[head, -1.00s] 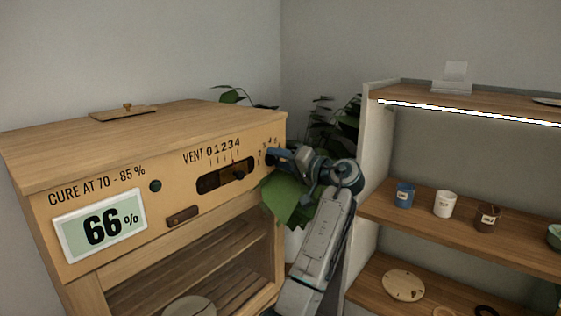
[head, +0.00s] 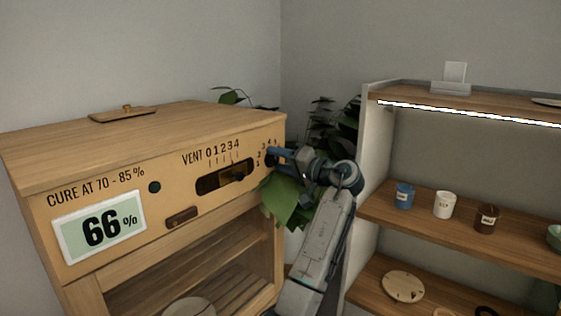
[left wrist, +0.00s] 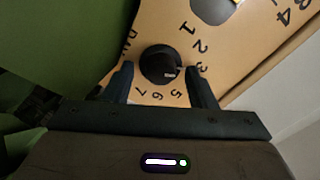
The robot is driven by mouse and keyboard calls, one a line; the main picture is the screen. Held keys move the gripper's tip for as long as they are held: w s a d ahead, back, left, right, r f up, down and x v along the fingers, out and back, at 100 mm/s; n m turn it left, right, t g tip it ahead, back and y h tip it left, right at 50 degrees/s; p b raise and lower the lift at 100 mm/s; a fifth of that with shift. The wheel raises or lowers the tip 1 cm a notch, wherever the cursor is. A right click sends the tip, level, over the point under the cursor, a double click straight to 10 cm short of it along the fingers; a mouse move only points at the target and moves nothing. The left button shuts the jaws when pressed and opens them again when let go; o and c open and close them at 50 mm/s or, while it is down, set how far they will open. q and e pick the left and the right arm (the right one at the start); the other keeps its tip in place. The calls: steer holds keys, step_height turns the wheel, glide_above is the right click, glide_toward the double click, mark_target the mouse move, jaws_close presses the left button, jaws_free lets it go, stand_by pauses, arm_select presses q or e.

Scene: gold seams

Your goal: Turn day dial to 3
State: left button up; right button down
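The day dial (left wrist: 160,64) is a round black knob on the wooden cabinet's front panel, with numerals around it. Its small white mark points right, roughly toward the 3 (left wrist: 193,69); the exact setting is hard to tell. In the head view my left gripper (head: 275,156) is at the panel's right end and covers most of the dial. In the left wrist view its two fingers (left wrist: 162,88) stand apart on either side of the knob, with narrow gaps showing. The right finger hides part of the numeral ring. My right gripper is not in view.
The vent slider (head: 237,174) is in its slot left of the dial. A humidity display (head: 101,227) reads 66%. Green plant leaves (head: 290,203) hang beneath my left gripper. A shelf unit (head: 370,140) with cups stands close to the right of my arm.

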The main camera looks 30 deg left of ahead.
arm_select(q)
steer(key=shift+d+f+b, duration=0.2)
steer(key=shift+d+b, duration=0.25)
steer(key=shift+d, duration=0.05)
steer(key=d+b, duration=0.4)
steer(key=d, duration=0.5)
steer(key=shift+s+d+r+b, duration=0.2)
steer(key=shift+s+d+b, duration=0.15)
steer(key=shift+s+d, duration=0.1)
